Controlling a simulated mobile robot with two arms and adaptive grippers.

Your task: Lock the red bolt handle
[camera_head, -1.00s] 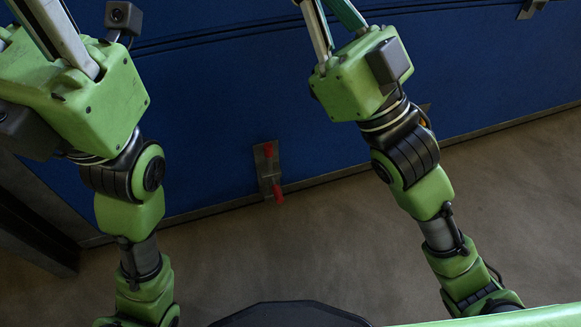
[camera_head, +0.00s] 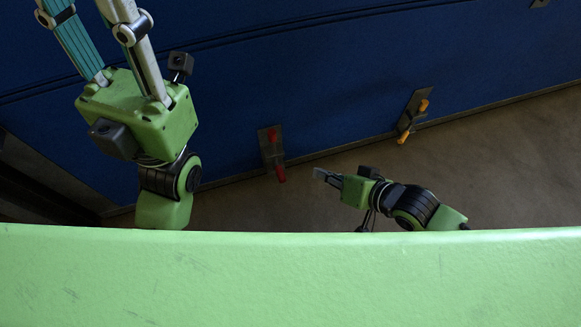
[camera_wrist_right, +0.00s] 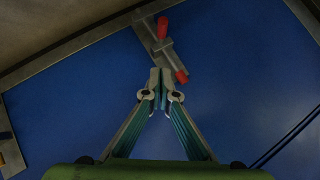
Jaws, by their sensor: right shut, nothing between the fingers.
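The red bolt handle (camera_head: 281,173) is on a metal plate (camera_head: 265,152) near the bottom edge of the blue panel (camera_head: 330,90); a second red end (camera_head: 272,135) shows higher on the plate. In the right wrist view, the red parts (camera_wrist_right: 163,27) and (camera_wrist_right: 181,76) lie just beyond my fingertips. My right gripper (camera_head: 322,175) is shut and empty, to the right of the red bolt and pointing left towards it. I cannot tell whether it touches the bolt. My left gripper's fingers (camera_head: 105,38) point up at the upper left, with the tips outside the frame.
An orange-handled bolt (camera_head: 413,118) on a similar plate is further right along the panel's lower edge. Bare floor (camera_head: 510,160) lies in front of the panel. A dark frame (camera_head: 50,185) stands at the lower left.

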